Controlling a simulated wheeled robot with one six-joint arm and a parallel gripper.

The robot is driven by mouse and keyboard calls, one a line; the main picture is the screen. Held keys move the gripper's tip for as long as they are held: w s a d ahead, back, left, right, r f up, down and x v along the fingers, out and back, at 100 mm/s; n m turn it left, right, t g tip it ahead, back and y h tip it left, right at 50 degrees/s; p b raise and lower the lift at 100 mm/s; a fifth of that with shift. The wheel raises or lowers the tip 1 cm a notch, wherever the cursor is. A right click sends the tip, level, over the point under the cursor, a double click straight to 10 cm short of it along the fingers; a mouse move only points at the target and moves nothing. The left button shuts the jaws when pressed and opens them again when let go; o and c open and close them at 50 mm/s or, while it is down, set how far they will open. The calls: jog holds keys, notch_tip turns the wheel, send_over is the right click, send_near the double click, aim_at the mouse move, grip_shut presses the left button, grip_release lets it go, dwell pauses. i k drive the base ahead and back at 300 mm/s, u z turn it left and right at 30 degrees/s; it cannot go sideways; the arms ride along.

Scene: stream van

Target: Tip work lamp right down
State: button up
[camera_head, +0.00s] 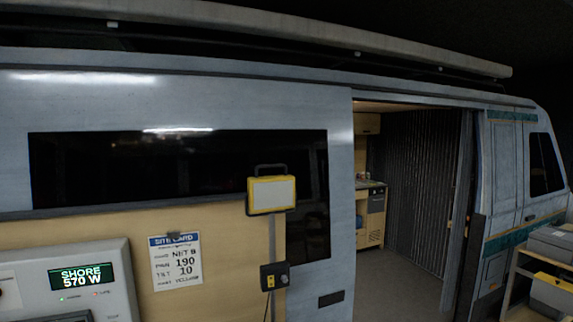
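A yellow work lamp (271,193) with a pale flat face stands on a thin post in front of the van's side, right of the picture's middle left. It has a dark handle on top, and its face points roughly toward me, looking about upright. A dark box with a yellow switch or label (274,276) sits lower on the post, with a cable hanging below it. It is the only lamp that I can make out. My gripper is not in view.
A tan board (219,250) behind the post carries a site card (175,262). A grey power unit (122,290) reading "SHORE 570 W" stands at lower left. The van's side door (405,190) is open. A shelf with grey and yellow cases (553,290) stands at right.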

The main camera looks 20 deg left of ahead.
aim_at(267, 193)
jog(key=u, duration=0.7)
jog(key=i, duration=0.85)
jog(key=u, duration=0.8)
